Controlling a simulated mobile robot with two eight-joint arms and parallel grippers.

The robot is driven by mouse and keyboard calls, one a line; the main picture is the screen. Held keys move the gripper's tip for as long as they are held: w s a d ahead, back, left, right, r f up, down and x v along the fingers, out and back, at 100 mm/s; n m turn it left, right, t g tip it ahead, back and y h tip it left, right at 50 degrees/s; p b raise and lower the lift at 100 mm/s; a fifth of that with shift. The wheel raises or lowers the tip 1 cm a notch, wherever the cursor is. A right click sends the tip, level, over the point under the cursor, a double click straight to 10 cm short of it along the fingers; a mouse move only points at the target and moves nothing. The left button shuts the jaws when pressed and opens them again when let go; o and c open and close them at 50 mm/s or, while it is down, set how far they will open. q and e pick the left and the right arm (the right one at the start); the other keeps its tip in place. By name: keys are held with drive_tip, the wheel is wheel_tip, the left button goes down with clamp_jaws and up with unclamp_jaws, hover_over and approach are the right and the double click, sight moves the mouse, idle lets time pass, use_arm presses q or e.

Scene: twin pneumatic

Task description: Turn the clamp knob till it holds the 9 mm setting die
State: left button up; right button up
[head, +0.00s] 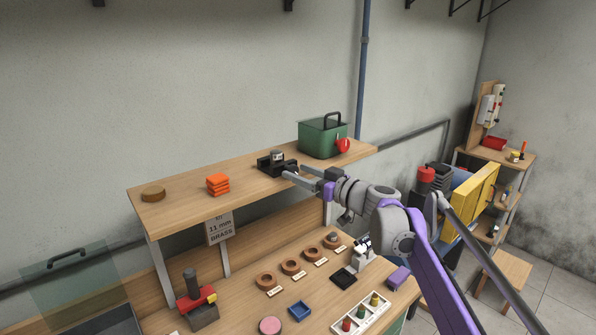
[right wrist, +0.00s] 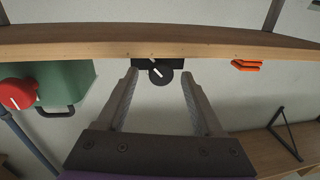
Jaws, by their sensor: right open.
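The black clamp (head: 268,165) sits on the raised wooden shelf, with a small grey and dark cylinder (head: 277,156) standing in its top. I cannot read a size on that cylinder or tell how firmly it is held. My right gripper (head: 292,173) is open at the front of the clamp. In the wrist view its fingertips (right wrist: 158,80) lie either side of the knob, with a gap on both sides. My left gripper is not in view.
On the shelf (head: 178,198) are a green box (head: 322,138) with a red knob (head: 342,145), orange blocks (head: 218,184) and a wooden disc (head: 153,194). Below hangs an "11 mm BRASS" sign (head: 220,228). The bench holds several wooden rings (head: 266,281) and a white tray (head: 361,315).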

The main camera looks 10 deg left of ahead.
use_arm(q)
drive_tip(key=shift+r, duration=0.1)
use_arm(e)
drive_tip(key=shift+w+a, duration=0.25)
drive_tip(key=shift+a, duration=0.2)
clamp_jaws()
drive_tip(key=shift+r+m+p, duration=0.2)
drive_tip(key=shift+m+p, duration=0.75)
drive_tip(key=shift+m, duration=0.45)
drive_tip(key=shift+f+m+t, duration=0.2)
drive_tip(key=shift+m+t, duration=0.1)
drive_tip(key=shift+m, duration=0.5)
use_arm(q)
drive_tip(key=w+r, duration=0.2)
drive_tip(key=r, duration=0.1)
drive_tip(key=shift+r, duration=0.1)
use_arm(e)
unclamp_jaws()
